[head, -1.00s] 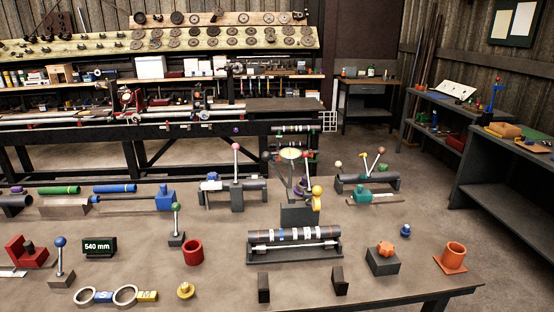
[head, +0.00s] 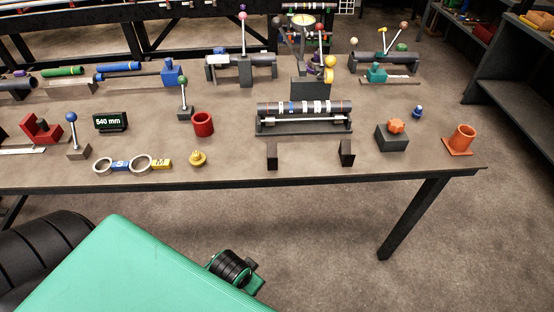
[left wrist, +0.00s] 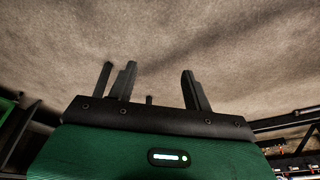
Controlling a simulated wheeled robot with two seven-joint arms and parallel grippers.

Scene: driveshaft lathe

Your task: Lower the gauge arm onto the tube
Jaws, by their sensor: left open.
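A gauge stand with a round pale dial (head: 304,20) and a yellow knob (head: 330,75) stands near the table's back edge on a dark block (head: 310,88). I cannot clearly tell which of its crowded parts is the gauge arm. A dark tube with white and coloured bands (head: 305,107) lies level on a black rack (head: 304,129) in front of it. In the left wrist view, my left gripper (left wrist: 158,72) is open and empty, its fingers apart against bare grey-brown ground. It is not seen in the head view. My right gripper is not in view.
Two dark blocks (head: 272,156) stand before the rack. A red cup (head: 203,124), a green-ball lever (head: 183,98) and a 540 mm display (head: 110,122) are to its left. An orange-knobbed block (head: 392,136) and orange cup (head: 461,139) are right.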

